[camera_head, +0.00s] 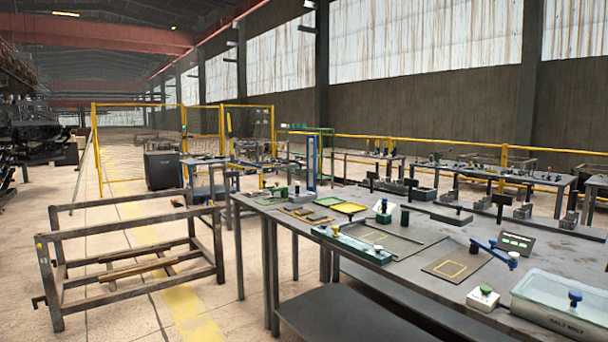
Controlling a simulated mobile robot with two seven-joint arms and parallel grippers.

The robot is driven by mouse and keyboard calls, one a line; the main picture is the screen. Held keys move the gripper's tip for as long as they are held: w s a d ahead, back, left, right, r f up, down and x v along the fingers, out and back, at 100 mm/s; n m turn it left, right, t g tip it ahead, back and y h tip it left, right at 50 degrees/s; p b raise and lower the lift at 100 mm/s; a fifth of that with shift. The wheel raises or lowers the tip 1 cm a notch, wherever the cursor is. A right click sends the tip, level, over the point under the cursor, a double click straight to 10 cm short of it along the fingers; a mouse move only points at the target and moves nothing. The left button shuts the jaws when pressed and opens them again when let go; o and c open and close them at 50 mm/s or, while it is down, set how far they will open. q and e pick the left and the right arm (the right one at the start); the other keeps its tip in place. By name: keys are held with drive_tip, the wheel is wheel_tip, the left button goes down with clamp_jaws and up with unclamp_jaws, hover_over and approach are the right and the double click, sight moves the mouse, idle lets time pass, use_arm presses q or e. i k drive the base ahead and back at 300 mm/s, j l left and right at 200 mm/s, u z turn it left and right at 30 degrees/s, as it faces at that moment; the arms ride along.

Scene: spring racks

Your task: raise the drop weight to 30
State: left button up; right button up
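Neither of my grippers shows in the head view. I cannot pick out a drop weight or a scale with the mark 30 for certain. A tall, narrow blue upright frame (311,165) stands at the far left part of the near workbench. It is small in the picture, and I cannot read any marks on it or tell whether a weight hangs in it.
A low metal rack (130,242) stands left. Floor is free between rack and bench.

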sight(301, 170)
drive_tip(key=i+j+u, duration=0.3)
drive_tip(key=i, duration=0.25)
drive_tip(key=i+j+u, duration=0.3)
drive_tip(key=i, duration=0.25)
drive_tip(key=i+l+u, duration=0.1)
drive_tip(key=i+u, duration=0.2)
drive_tip(key=i, duration=1.7)
drive_tip(key=i+j+z, duration=0.1)
drive_tip(key=i+z, duration=0.35)
drive_tip(key=i+j+z, duration=0.3)
drive_tip(key=i+z, duration=0.15)
drive_tip(key=i+j+z, duration=0.25)
drive_tip(key=z, duration=0.2)
drive_tip(key=i+j+z, duration=0.25)
drive_tip(key=z, duration=0.25)
drive_tip(key=i+j+z, duration=0.15)
drive_tip(key=j+z, duration=0.3)
drive_tip(key=i+j+z, duration=0.1)
drive_tip(key=j+z, duration=0.65)
drive_tip(key=j, duration=0.15)
drive_tip(key=j+z, duration=0.3)
drive_tip(key=j, duration=0.15)
